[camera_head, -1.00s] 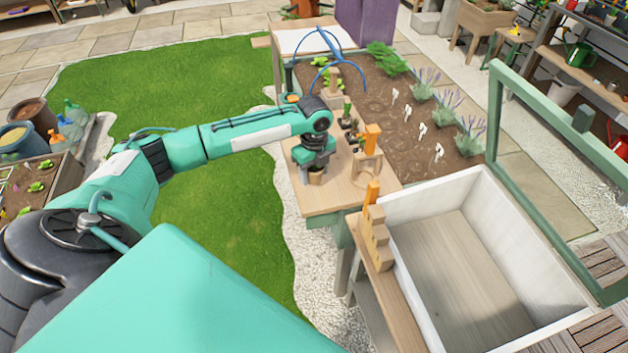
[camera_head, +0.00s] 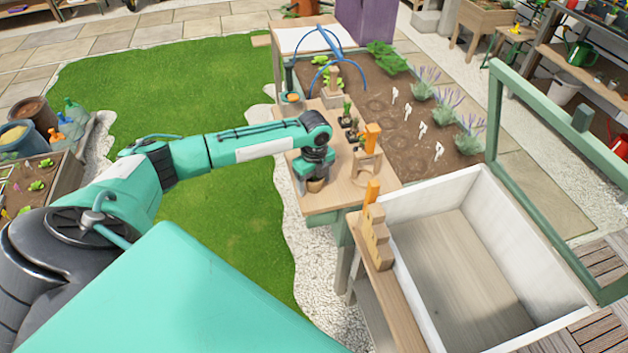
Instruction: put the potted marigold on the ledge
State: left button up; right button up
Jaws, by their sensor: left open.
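My left gripper (camera_head: 315,183) points down over the near part of the wooden bench top (camera_head: 345,200). Its jaws are open. A small brown pot-like shape (camera_head: 316,186) shows right under it, mostly hidden by the gripper; I cannot tell whether it touches the fingers or holds a marigold. A small round container with orange on top (camera_head: 293,97) stands at the bench's far left edge; I cannot tell if it is the marigold. A narrow wooden ledge (camera_head: 405,315) runs along the left side of the white-walled box. My right gripper is not in view.
A wooden stand with an orange top (camera_head: 368,160) and a stepped wooden block (camera_head: 377,240) stand right of my gripper. Small potted plants (camera_head: 349,122) are behind it. The white box (camera_head: 465,270) has a raised green frame (camera_head: 497,110). The bench's near left corner looks clear.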

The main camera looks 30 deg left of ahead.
pick_arm(q)
jog(key=shift+r, duration=0.3)
notch_tip(320, 180, up, 11)
jog(key=shift+f+b, duration=0.2)
jog(key=shift+b, duration=0.3)
jog(key=shift+r, duration=0.55)
jog(key=s+d+f+n+t+h, duration=0.1)
jog(key=s+d+f+n, duration=0.2)
jog(key=s+d+f, duration=0.5)
jog(key=s+d+f+n+t+h, duration=0.1)
jog(key=s+d+f+n, duration=0.25)
jog(key=s+d, duration=0.45)
jog(key=s+a+n+t+y, duration=0.2)
jog(key=s+n, duration=1.1)
jog(key=s, duration=0.2)
notch_tip(320, 180, down, 28)
jog(key=g+p, duration=0.2)
jog(key=s+a+f+p, duration=0.1)
jog(key=s+f, duration=0.8)
jog(key=s+a+f+g+p, duration=0.1)
jog(key=s+a+f, duration=0.1)
jog(key=s+f, duration=0.8)
jog(key=shift+s+a+f, duration=0.25)
jog(key=shift+s+f, duration=0.05)
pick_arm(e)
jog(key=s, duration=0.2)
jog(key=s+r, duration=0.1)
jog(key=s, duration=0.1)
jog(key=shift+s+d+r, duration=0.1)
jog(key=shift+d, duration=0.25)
